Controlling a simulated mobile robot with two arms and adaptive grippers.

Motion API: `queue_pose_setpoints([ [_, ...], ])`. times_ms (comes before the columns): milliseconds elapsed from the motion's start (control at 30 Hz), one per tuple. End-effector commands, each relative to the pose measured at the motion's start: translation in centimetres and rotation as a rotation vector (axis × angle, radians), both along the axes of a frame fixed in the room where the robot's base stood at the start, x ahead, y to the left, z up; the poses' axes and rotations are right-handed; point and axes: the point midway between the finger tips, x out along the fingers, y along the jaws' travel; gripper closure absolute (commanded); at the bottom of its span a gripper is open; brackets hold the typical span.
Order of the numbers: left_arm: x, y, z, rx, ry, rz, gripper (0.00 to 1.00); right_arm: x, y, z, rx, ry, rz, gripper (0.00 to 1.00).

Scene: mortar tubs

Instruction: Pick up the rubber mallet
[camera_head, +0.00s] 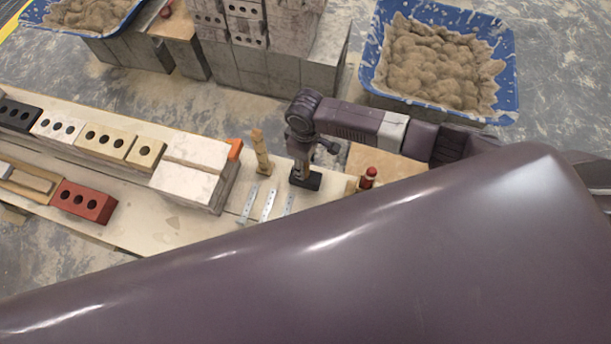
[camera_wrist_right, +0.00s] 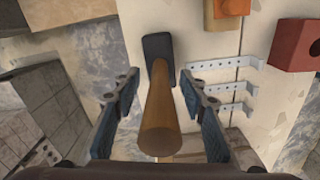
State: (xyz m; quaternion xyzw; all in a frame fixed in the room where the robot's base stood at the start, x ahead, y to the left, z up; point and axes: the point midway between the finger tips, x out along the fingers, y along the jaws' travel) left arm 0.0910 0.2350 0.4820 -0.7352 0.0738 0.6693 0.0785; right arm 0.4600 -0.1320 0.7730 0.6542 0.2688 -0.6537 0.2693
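The rubber mallet (camera_wrist_right: 160,115) stands on its black head with its brown wooden handle pointing up toward the camera in the right wrist view. In the head view its black head (camera_head: 309,181) shows on the plank table below my right gripper (camera_head: 302,160); most of the handle is hidden there. My right gripper, also in the right wrist view (camera_wrist_right: 157,84), is open. Its two fingers stand on either side of the handle, with a visible gap on each side. My left gripper is not in view.
Metal wall ties (camera_head: 268,205) and a wooden piece (camera_head: 262,152) are beside the mallet. A pale block (camera_head: 190,170), a red brick (camera_head: 84,201) and other bricks lie left. Blue mortar tubs (camera_head: 510,75) stand behind. My own large arm part hides the front.

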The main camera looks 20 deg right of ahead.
Motion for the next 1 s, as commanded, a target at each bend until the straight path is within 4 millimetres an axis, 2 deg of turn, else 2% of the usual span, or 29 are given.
queue_pose_setpoints([
  [67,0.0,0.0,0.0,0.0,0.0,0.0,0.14,0.0,0.0,0.0,0.0,0.0,0.0,0.63],
  [400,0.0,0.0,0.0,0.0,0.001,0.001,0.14,0.0,0.0,0.0,0.0,0.0,0.0,1.0],
  [767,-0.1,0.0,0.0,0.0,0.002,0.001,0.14,0.1,0.0,0.2,0.001,-0.002,0.0,1.0],
  [1000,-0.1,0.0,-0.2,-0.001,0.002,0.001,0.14,0.2,0.0,2.0,0.001,-0.003,0.0,1.0],
])
